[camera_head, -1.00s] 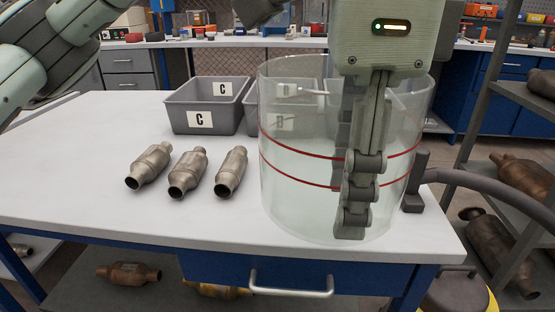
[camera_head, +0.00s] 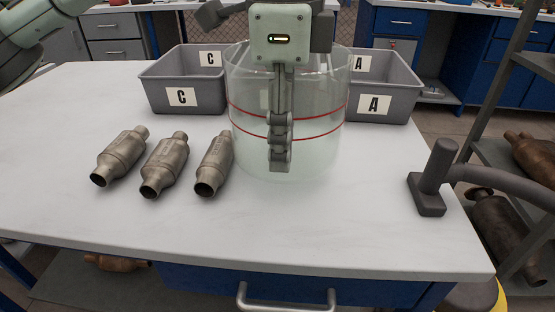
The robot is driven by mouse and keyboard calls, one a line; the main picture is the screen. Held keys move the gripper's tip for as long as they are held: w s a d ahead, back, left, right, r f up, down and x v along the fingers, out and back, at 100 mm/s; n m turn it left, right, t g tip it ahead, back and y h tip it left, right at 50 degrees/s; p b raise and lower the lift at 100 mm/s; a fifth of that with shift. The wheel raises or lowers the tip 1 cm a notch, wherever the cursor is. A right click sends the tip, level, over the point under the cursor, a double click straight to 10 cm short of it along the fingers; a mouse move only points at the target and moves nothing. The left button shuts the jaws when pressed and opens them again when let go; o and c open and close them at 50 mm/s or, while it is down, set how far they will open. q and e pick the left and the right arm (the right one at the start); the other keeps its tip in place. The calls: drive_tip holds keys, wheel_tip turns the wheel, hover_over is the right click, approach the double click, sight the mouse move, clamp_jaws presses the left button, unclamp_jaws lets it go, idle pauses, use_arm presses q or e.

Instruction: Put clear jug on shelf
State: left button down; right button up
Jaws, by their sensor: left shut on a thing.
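The clear jug (camera_head: 310,155) is a wide see-through cylinder with two red lines around it. It is upright over the white workbench, in front of the grey bins. I cannot tell whether its base touches the bench top. My left gripper (camera_head: 280,150) points down at the jug's near side and is shut on its wall; one finger shows in front and the other is mostly hidden. A metal shelf rack (camera_head: 505,70) stands at the right edge, with brown converters on its boards. My right gripper is not in view.
Three metal converters (camera_head: 165,165) lie left of the jug. A grey bin marked C (camera_head: 155,95) and one marked A (camera_head: 400,95) stand behind. A dark grey stand (camera_head: 430,205) with a thick curved tube is at the bench's right. The front bench top is clear.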

use_arm(q)
drive_tip(key=f, duration=0.3)
drive_tip(key=w+f, duration=0.1)
drive_tip(key=shift+a+f, duration=0.3)
drive_tip(key=c, duration=1.3)
unclamp_jaws()
drive_tip(key=shift+f, duration=0.1)
drive_tip(key=o, duration=0.4)
